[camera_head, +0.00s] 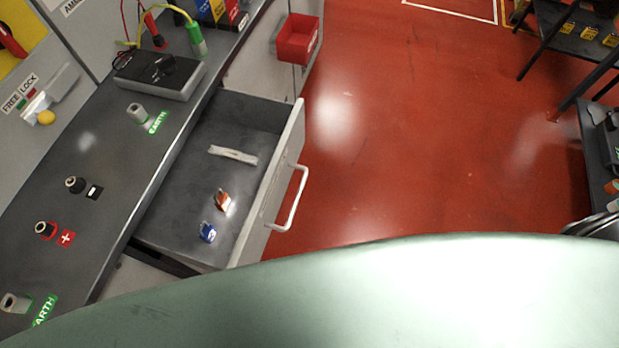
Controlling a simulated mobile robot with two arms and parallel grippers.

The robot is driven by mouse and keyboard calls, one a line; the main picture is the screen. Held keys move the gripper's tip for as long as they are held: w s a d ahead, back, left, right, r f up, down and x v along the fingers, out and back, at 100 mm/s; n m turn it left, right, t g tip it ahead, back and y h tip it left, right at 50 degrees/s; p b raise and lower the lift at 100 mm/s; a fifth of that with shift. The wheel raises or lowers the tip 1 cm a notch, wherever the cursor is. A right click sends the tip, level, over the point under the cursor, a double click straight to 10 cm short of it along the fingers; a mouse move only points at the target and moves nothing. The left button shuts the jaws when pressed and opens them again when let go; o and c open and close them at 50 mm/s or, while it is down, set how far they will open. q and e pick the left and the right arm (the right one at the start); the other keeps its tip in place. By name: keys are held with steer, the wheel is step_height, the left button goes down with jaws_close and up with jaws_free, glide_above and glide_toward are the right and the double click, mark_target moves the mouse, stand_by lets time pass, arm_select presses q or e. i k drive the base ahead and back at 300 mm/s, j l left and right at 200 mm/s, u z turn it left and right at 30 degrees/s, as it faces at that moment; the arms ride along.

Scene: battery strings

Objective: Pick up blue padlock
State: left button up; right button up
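The blue padlock (207,232) lies on the floor of the open drawer (178,232), near its front-lower end in the head view. An orange-red padlock (223,201) lies just above it, apart from it. A pale bundled strip (232,155) lies further up in the same drawer. Neither of my grippers shows in the head view. A large pale green curved surface fills the bottom of the picture and hides what lies below it.
The grey bench top (110,185) runs along the drawer's left with terminals and a grey meter box (159,76). The drawer's white handle (291,200) juts right. A red bin (298,39) hangs above. The red floor (400,150) is clear; dark shelves (570,45) stand far right.

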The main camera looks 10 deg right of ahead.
mark_target(208, 232)
steer(key=u, duration=0.7)
